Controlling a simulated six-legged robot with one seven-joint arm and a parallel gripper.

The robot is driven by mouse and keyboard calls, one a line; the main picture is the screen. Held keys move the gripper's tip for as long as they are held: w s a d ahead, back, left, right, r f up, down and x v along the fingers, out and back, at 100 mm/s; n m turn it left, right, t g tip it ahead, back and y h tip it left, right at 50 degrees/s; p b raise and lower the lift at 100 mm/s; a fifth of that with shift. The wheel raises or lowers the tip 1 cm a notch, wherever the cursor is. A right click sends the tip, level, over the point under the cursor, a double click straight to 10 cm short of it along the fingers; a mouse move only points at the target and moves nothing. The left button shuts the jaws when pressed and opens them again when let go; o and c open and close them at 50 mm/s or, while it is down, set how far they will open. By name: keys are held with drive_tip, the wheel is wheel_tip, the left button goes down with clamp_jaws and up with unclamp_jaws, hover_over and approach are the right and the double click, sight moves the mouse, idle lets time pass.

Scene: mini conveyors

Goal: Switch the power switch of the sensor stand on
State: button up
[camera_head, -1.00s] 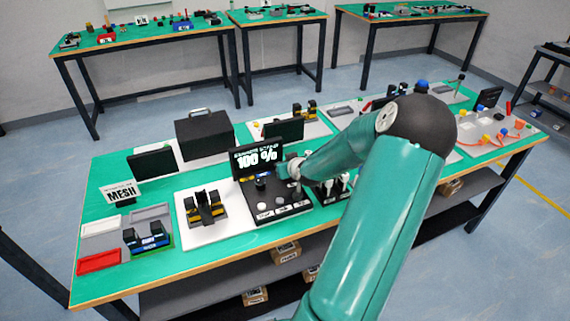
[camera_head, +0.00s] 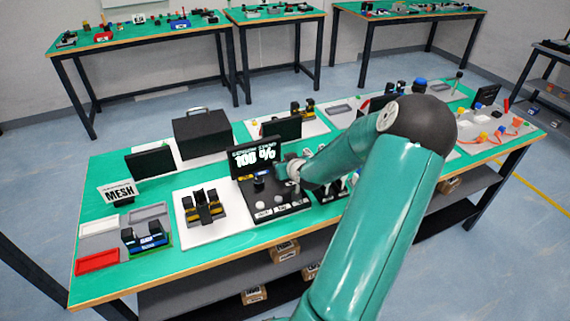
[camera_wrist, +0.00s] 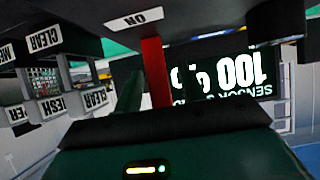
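The sensor stand (camera_head: 290,208) is a black panel with pale round buttons and labels along its front. Its screen (camera_head: 254,157) reads 100 %; the screen (camera_wrist: 224,72) shows upside down in the wrist view. There an upside-down ON label (camera_wrist: 134,18) sits on the dark panel. A red upright bar (camera_wrist: 155,75) beside it looks like the switch lever. My gripper (camera_head: 291,171) is over the stand's right part, in front of the screen. In the wrist view its dark edge lies close to the bar; contact and finger opening cannot be told.
A black-and-yellow device on a white plate (camera_head: 183,233) stands left of the stand. Further left are a red tray (camera_head: 97,262) and a MESH sign (camera_head: 120,193). A black case (camera_head: 201,134) stands behind. More devices lie to the right, partly hidden by my arm.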

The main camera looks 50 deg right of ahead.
drive_tip(key=v, duration=1.3)
drive_tip(key=shift+s, duration=0.35)
drive_tip(key=shift+a+r, duration=0.1)
drive_tip(key=shift+a, duration=0.05)
